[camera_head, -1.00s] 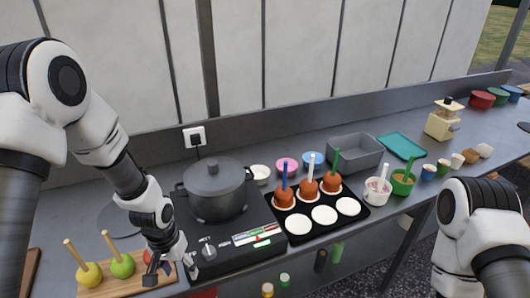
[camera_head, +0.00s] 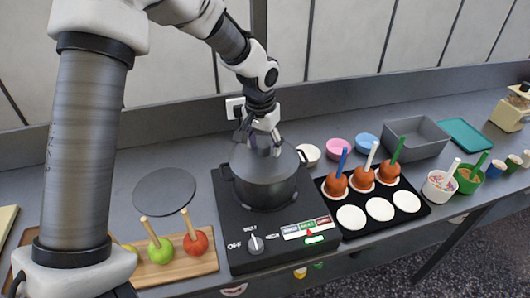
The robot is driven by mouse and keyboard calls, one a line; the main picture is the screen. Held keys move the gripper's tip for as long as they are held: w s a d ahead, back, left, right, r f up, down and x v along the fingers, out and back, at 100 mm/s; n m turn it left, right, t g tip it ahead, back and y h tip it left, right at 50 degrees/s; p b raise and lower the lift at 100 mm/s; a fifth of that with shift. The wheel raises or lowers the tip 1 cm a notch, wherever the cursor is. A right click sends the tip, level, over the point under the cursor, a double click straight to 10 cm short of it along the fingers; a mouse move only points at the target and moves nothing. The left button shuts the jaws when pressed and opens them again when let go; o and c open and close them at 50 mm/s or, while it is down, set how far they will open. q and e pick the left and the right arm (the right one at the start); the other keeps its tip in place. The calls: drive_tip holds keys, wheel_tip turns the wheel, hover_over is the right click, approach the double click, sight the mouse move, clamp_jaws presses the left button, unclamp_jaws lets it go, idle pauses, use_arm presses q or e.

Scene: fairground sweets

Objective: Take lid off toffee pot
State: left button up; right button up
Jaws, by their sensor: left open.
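The toffee pot (camera_head: 268,192) is dark grey with two side handles and stands on the black hotplate (camera_head: 243,243). Its grey lid (camera_head: 248,165) sits on top. My left gripper (camera_head: 265,150) points down over the lid's centre, with its open fingers around where the knob was seen earlier. The fingers hide the knob, and I cannot tell whether they touch it. My right gripper is out of view.
A flat dark disc (camera_head: 165,191) lies on clear counter left of the pot. A wooden board (camera_head: 185,265) with apples on sticks is in front of it. A black tray (camera_head: 352,230) with coated apples and white rounds stands to the right.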

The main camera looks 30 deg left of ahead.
use_arm(q)
drive_tip(key=shift+s+d+r, duration=0.15)
drive_tip(key=shift+s+r, duration=0.05)
drive_tip(key=shift+s, duration=0.05)
drive_tip(key=shift+c, duration=0.3)
drive_tip(key=shift+s+d+r, duration=0.15)
drive_tip(key=c, duration=0.6)
clamp_jaws()
